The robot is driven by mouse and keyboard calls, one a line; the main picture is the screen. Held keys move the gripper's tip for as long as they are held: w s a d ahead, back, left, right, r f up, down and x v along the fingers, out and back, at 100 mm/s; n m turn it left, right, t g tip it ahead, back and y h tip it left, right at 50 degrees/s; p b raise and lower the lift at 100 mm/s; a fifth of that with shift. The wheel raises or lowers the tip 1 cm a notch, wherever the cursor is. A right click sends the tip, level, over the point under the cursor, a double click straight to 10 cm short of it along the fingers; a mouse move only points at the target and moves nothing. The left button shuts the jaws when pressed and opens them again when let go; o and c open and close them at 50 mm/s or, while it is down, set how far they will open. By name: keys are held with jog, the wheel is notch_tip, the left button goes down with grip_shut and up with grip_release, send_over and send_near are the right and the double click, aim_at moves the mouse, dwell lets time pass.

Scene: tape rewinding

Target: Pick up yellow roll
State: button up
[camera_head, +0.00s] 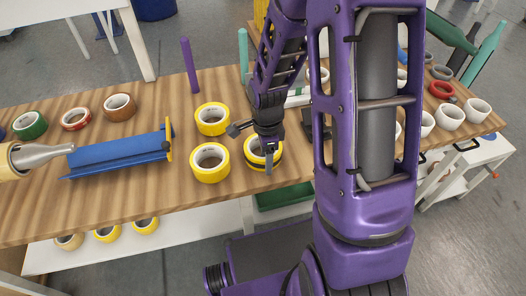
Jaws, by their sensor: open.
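Three yellow rolls of tape lie on the wooden table (110,206). One yellow roll (212,119) is at the back, a second yellow roll (210,163) is nearer the front edge, and a third yellow roll (277,153) with a dark band is to its right. My gripper (267,168) is open and points down at the third roll, covering part of it. One finger shows in front of that roll. I cannot tell whether it touches the roll or where the other finger is.
A blue dispenser (118,152) lies left of the yellow rolls. Green, red and brown rolls stand behind it, with a purple rod (189,68) farther back. Several white rolls (449,116) and a red roll (441,89) are at the right. More yellow rolls (145,225) are on the lower shelf.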

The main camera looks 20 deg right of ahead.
jog(key=shift+c, duration=0.2)
grip_shut()
dwell(0.4)
